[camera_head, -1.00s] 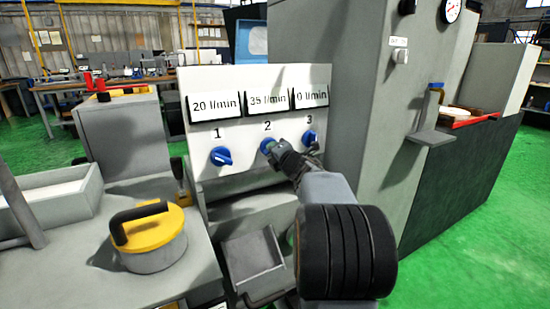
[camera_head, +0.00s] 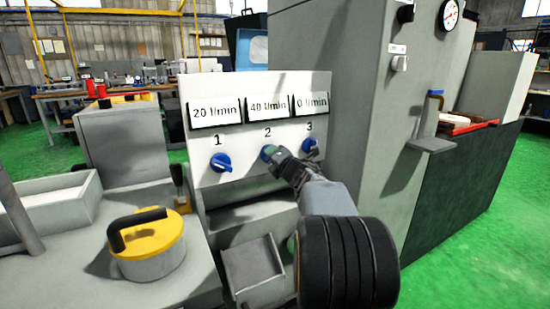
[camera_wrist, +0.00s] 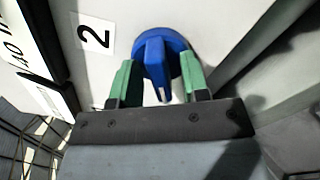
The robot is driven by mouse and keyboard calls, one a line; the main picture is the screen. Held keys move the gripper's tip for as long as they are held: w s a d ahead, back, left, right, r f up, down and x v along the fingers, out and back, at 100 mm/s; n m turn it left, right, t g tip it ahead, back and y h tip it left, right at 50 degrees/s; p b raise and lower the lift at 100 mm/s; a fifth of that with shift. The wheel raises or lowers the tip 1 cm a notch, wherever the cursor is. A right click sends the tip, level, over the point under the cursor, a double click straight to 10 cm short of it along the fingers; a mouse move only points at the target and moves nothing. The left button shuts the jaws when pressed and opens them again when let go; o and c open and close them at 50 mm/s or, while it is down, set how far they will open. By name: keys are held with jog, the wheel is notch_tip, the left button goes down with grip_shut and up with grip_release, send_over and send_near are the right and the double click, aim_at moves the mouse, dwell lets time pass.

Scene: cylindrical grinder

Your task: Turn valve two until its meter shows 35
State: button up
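Valve two is a blue knob (camera_head: 268,152) under the label 2 on the white panel (camera_head: 200,170). Its meter (camera_head: 267,106) reads 40 l/min in the head view. My gripper (camera_head: 273,155) is at this knob and partly covers it. In the wrist view, the green fingers (camera_wrist: 158,78) stand on either side of the knob's raised blue handle (camera_wrist: 157,62). Narrow gaps seem to show between the fingers and the handle, so the gripper looks open around it. Contact on the far side is hidden.
Valve one (camera_head: 220,162) is at the left with its meter (camera_head: 215,110) at 20 l/min. Valve three (camera_head: 310,146) is close at the right, under a meter (camera_head: 312,103) reading 0 l/min. A grey cabinet (camera_head: 360,110) rises to the right. A yellow lidded pot (camera_head: 150,245) stands at the lower left.

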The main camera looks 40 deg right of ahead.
jog(key=s+a+p, duration=0.2)
jog(key=s, duration=1.1)
jog(key=shift+s, duration=0.35)
jog(key=shift+d, duration=0.1)
jog(key=a+r+m+g+h+p, duration=0.2)
jog(key=a+r+m+g+p, duration=0.15)
jog(key=r+m+p, duration=0.45)
jog(key=a+r+m+g+h+p, duration=0.15)
jog(key=a+r+m+p, duration=0.35)
jog(key=p, duration=0.6)
jog(key=s+a+r+m+g+y+p, duration=0.1)
jog(key=s+a+m+g+y+p, duration=0.2)
jog(key=a, duration=0.5)
jog(key=s+a+m+g+y+p, duration=0.3)
jog(key=s+a+m+g+p, duration=0.3)
jog(key=s+a+p, duration=0.2)
jog(key=shift+s+a+r+p, duration=0.3)
jog(key=shift+a+r+p, duration=0.15)
jog(key=shift+p, duration=0.8)
